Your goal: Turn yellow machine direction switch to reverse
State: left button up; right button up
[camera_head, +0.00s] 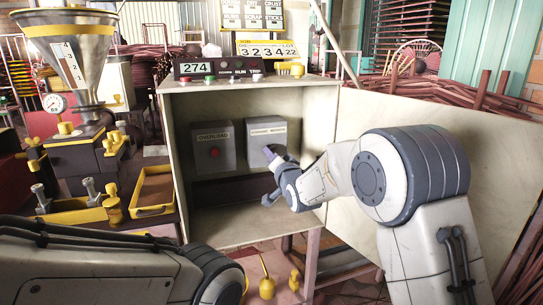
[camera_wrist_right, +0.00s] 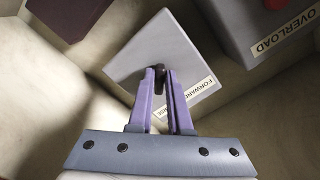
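The direction switch is a grey box (camera_head: 266,133) with a FORWARD / REVERSE label, on the back wall inside the open cabinet. In the right wrist view the box (camera_wrist_right: 170,50) shows with its small dark switch knob (camera_wrist_right: 160,76). My right gripper (camera_head: 271,155) reaches into the cabinet in front of the box. In the right wrist view its purple fingers (camera_wrist_right: 161,82) lie close on both sides of the knob and appear shut on it. The label is partly covered by a finger. In the head view the gripper hides the knob. My left gripper is out of view; only its arm shows.
The OVERLOAD box (camera_head: 213,147) with a red button sits left of the switch box. The cabinet (camera_head: 178,160) has side walls and an open door (camera_head: 350,130) on the right. A counter display (camera_head: 222,67) stands on top. A hopper machine (camera_head: 75,50) stands at left.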

jog(key=o, duration=0.3)
jog(key=shift+s, duration=0.1)
jog(key=p+v, duration=0.1)
jog(key=v, duration=0.9)
jog(key=shift+s, duration=0.15)
